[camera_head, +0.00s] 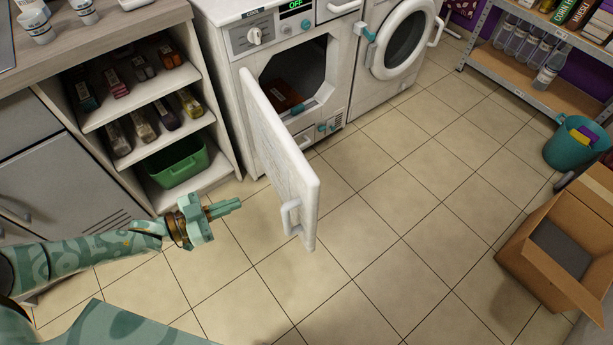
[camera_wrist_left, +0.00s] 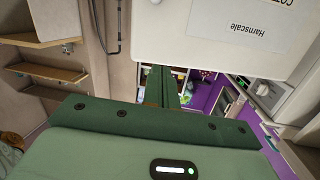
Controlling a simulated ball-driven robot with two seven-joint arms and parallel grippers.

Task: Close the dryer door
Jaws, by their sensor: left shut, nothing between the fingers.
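The dryer (camera_head: 240,68) is a white front-loading machine at the top centre of the head view. Its door (camera_head: 275,140) stands wide open, swung out toward me. A white handle (camera_head: 290,216) sits near the door's free edge. The dark opening shows a reddish-brown item (camera_head: 281,97) inside. My left gripper (camera_head: 238,206) is shut and empty, to the left of the door and apart from it in the head view. Its fingers (camera_wrist_left: 161,85) point away from the camera in the left wrist view. My right gripper is not in view.
An open shelf unit (camera_head: 205,118) with a green bin (camera_head: 178,162) stands left of the dryer. A second machine with a round door (camera_head: 404,40) stands on its right. A cardboard box (camera_head: 530,250) and teal bucket (camera_head: 565,150) are at the right. The tiled floor between is clear.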

